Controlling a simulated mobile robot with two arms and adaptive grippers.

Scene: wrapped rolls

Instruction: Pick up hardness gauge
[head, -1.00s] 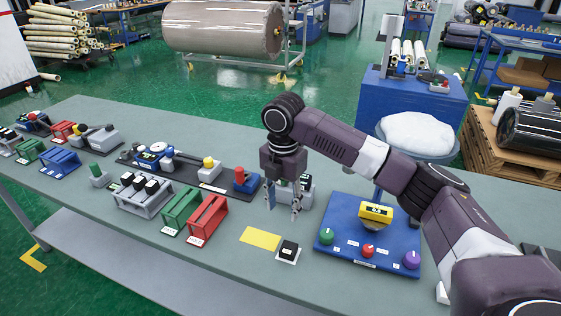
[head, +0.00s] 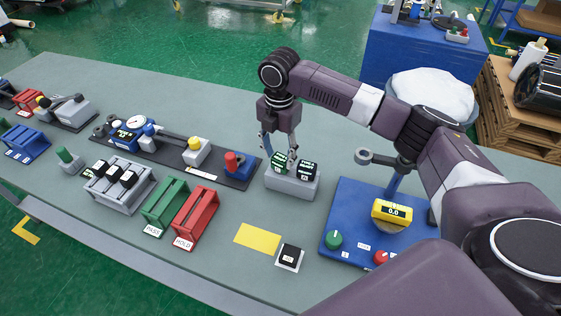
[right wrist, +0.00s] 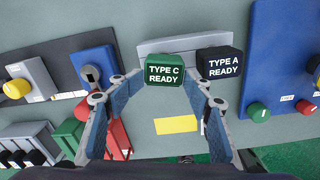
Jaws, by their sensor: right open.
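Two small block-shaped gauges sit in a light grey holder (head: 291,187) on the bench. The green one (head: 279,164) reads "TYPE C READY" in the right wrist view (right wrist: 164,70). The black one (head: 307,170) reads "TYPE A READY" in the right wrist view (right wrist: 220,62). My right gripper (head: 280,154) points down over the holder, open, with its fingertips near either side of the green gauge. In the right wrist view the green gauge shows between the fingertips (right wrist: 164,82); contact cannot be told. The black gauge is to the right, outside the fingers. My left gripper is not in view.
A blue test station (head: 345,212) with a yellow display and knobs stands right of the holder. A dark tray (head: 215,173) with instruments lies to the left. Green (head: 165,207) and red (head: 195,217) racks, a yellow pad (head: 257,237) and a small black block (head: 290,256) lie nearer.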

